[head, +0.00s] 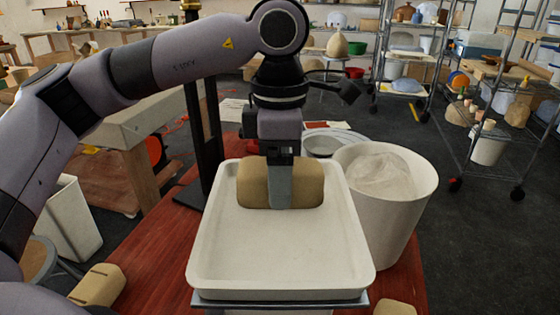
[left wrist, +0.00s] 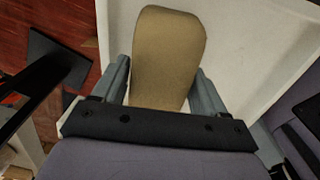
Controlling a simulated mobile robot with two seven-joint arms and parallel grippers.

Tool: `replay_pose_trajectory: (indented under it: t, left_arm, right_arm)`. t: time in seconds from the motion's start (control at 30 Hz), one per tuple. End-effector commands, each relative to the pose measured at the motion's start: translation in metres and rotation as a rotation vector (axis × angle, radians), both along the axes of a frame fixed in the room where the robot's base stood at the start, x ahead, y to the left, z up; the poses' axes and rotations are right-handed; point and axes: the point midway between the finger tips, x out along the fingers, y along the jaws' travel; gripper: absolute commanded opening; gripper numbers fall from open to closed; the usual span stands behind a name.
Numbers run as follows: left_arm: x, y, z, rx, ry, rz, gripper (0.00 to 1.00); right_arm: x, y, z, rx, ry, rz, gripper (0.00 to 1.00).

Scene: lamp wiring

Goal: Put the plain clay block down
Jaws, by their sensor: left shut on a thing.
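The plain clay block (head: 308,184) is a tan, rounded block at the far end of a white tray (head: 270,262). My left gripper (head: 280,190) comes down from above and is shut on the block's middle. In the left wrist view the block (left wrist: 168,55) sits between the two grey fingers of the left gripper (left wrist: 163,85), with the white tray behind it. I cannot tell whether the block's underside touches the tray floor. My right gripper is not in view.
A large white bucket (head: 405,215) with pale powdery content stands right beside the tray. A black post (head: 207,130) rises at the tray's left. Another tan block (head: 98,286) lies at the lower left, and a tan piece (head: 394,308) at the bottom right. The tray's near half is empty.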

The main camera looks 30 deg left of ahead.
Motion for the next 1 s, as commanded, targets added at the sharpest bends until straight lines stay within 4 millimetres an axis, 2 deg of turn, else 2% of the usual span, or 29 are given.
replay_pose_trajectory:
  t: [0.17, 0.2, 0.23, 0.53, 0.67, 0.77, 1.0]
  left_arm:
    - [0.000, 0.000, -0.001, -0.003, -0.005, 0.000, 0.00]
    - [0.000, 0.000, -0.003, 0.000, 0.000, 0.000, 0.76]
    - [0.000, 0.000, -0.002, -0.001, 0.000, 0.000, 0.83]
    - [0.000, 0.000, -0.001, 0.000, 0.000, 0.000, 0.83]
    - [0.001, -0.001, 0.006, -0.001, -0.003, 0.000, 0.83]
    - [0.001, -0.001, 0.022, -0.002, -0.005, 0.000, 0.83]
    - [0.000, -0.001, 0.079, -0.003, -0.005, 0.000, 0.83]
  right_arm:
    - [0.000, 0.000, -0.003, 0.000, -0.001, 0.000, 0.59]
    - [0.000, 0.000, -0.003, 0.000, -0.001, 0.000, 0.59]
    - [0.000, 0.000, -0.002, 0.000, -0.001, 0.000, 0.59]
    - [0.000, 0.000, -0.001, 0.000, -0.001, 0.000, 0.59]
    - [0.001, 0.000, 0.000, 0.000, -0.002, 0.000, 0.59]
    - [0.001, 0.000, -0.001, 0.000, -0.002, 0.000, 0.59]
    - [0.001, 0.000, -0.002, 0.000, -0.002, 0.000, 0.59]
